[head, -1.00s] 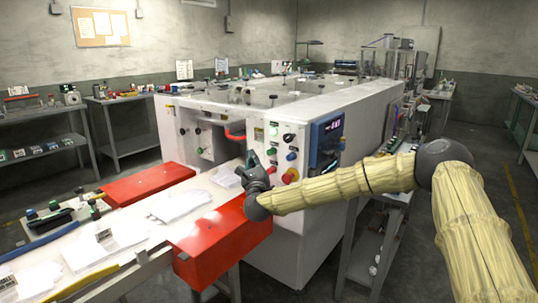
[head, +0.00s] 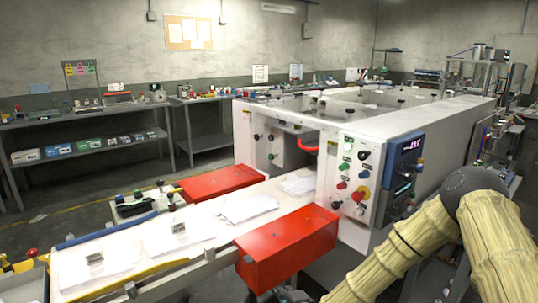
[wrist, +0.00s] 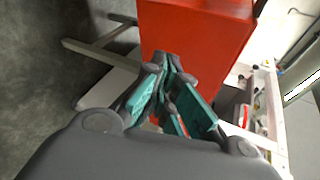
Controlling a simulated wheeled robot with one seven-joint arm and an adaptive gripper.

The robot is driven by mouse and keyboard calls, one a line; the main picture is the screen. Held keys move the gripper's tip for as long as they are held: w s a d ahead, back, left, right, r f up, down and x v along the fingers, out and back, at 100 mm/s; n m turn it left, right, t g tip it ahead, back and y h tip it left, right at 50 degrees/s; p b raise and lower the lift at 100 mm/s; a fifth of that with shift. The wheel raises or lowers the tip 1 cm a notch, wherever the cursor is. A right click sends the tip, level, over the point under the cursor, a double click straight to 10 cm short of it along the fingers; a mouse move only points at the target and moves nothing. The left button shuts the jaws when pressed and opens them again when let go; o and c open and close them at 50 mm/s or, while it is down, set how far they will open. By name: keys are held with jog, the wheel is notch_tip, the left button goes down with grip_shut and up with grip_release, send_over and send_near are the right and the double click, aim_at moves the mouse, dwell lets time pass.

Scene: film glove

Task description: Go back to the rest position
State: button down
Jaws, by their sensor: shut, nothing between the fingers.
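My gripper (wrist: 172,65) is shut with nothing in it; its grey fingers with green pads meet in the wrist view. A bright red box (wrist: 192,35) fills the upper middle of that view, beyond the fingertips. I cannot tell the gap between them. In the head view my arm, in a yellowish wrinkled sleeve, runs from the right down past the bottom edge. A dark part of the gripper (head: 290,295) shows at the bottom edge, below the front red box (head: 287,245).
The white machine (head: 400,125) with its button panel (head: 355,178) stands behind my arm. A feed table (head: 205,245) with paper stacks runs to the lower left. A second red box (head: 220,180) is across it. Shelves (head: 85,140) line the left wall. Open floor shows at left.

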jog(key=s+d+f+n+g+p, duration=0.1)
jog(key=s+d+f+n+g, duration=0.15)
jog(key=s+f, duration=0.45)
jog(key=s+d+f+n+g+h, duration=0.1)
jog(key=s+f+n+g, duration=0.15)
jog(key=s, duration=0.75)
jog(key=s+d+f+n+g+p, duration=0.15)
jog(key=s+f+n, duration=0.25)
jog(key=s, duration=0.5)
jog(key=s+d+n+g+h, duration=0.1)
jog(key=s+d+n+g, duration=0.1)
jog(key=s+d, duration=0.2)
jog(key=s+d+n+g+h+p, duration=0.1)
jog(key=s+d, duration=0.3)
jog(key=s, duration=0.6)
jog(key=s+d+n+g+h, duration=0.1)
jog(key=s+d+n+g, duration=0.2)
jog(key=s, duration=0.4)
jog(key=shift+d+r, duration=0.3)
jog(key=shift+d, duration=0.3)
